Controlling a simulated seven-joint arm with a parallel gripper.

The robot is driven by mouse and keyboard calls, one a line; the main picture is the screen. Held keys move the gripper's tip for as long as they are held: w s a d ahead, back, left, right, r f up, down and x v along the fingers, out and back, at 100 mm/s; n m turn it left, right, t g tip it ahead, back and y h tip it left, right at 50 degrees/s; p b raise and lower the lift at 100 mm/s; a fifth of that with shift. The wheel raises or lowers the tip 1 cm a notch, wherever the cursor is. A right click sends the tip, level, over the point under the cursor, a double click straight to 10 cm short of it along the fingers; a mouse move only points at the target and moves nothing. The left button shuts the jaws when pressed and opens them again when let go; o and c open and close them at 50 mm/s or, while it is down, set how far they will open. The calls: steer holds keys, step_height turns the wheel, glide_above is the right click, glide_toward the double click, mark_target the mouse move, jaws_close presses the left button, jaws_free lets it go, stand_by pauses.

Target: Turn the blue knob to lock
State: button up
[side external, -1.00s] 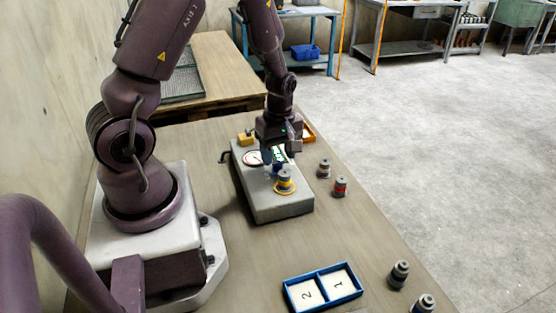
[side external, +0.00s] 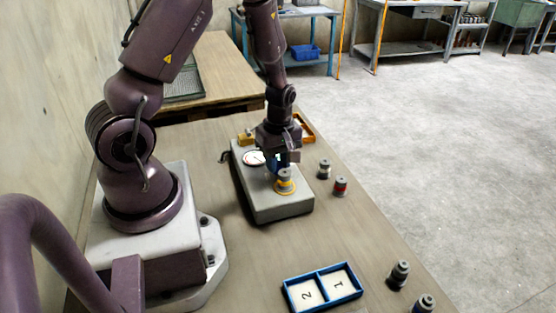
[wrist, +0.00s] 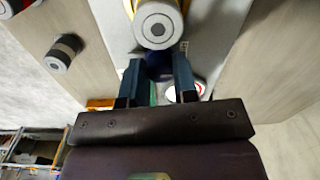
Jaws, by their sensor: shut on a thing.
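The dark blue knob (wrist: 159,66) stands on the grey box (side external: 284,207), which lies on the bench. My gripper (wrist: 158,76) is shut on the blue knob, with one finger on each side of it in the wrist view. In the side view my gripper (side external: 279,164) is low over the box, just behind the yellow-ringed grey cylinder (side external: 285,182), and the knob is mostly hidden there. The same yellow-ringed cylinder shows right in front of the fingers in the wrist view (wrist: 158,24). A lock mark cannot be made out.
A round white gauge (side external: 253,158) is on the box, left of my gripper. A white-banded cylinder (side external: 324,168) and a red-banded cylinder (side external: 340,187) stand to the right. A blue two-part tray (side external: 322,288) lies in front, with more cylinders (side external: 399,274) beside it.

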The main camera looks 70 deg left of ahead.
mark_target(279, 163)
steer(key=shift+m, duration=0.3)
steer(key=m, duration=0.4)
steer(key=shift+m, duration=0.3)
steer(key=m, duration=0.4)
steer(key=shift+m, duration=0.4)
steer(key=o, duration=0.9)
steer(key=shift+r, duration=0.1)
steer(key=r, duration=1.3)
steer(key=shift+w+d, duration=0.1)
steer(key=shift+d, duration=0.1)
steer(key=shift+f, duration=0.1)
